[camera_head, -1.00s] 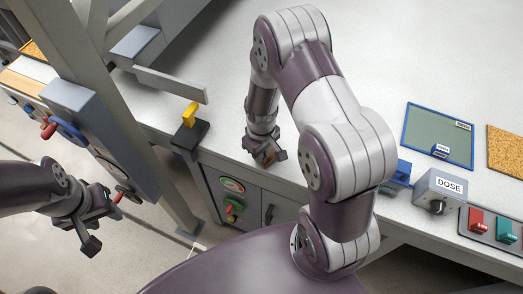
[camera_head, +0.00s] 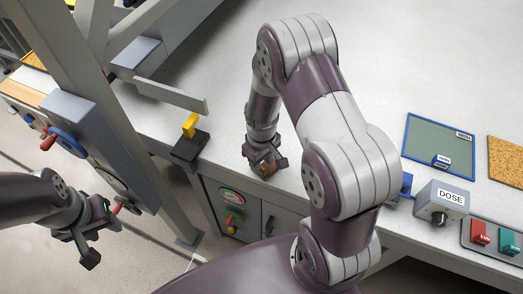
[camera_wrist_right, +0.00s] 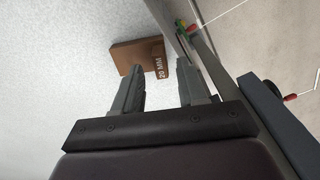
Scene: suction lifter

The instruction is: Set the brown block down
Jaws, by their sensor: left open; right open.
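The brown block (camera_wrist_right: 137,56), marked "20 MM", is at the worktop's front edge in the right wrist view. My right gripper (camera_wrist_right: 161,82) is open; the block lies just beyond its fingertips, offset toward the left finger, which overlaps its lower edge in the picture. I cannot tell whether they touch. In the head view my right gripper (camera_head: 267,163) is low over the worktop edge, and only a small brown part of the block (camera_head: 268,171) shows, the rest hidden by the fingers. My left gripper (camera_head: 103,229) is open and empty, off the worktop at the left.
A yellow-topped black fixture (camera_head: 190,138) and grey frame posts stand left of the right gripper. A DOSE box (camera_head: 441,203), a blue-rimmed green tray (camera_head: 438,142) and a switch panel (camera_head: 492,238) are at the right.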

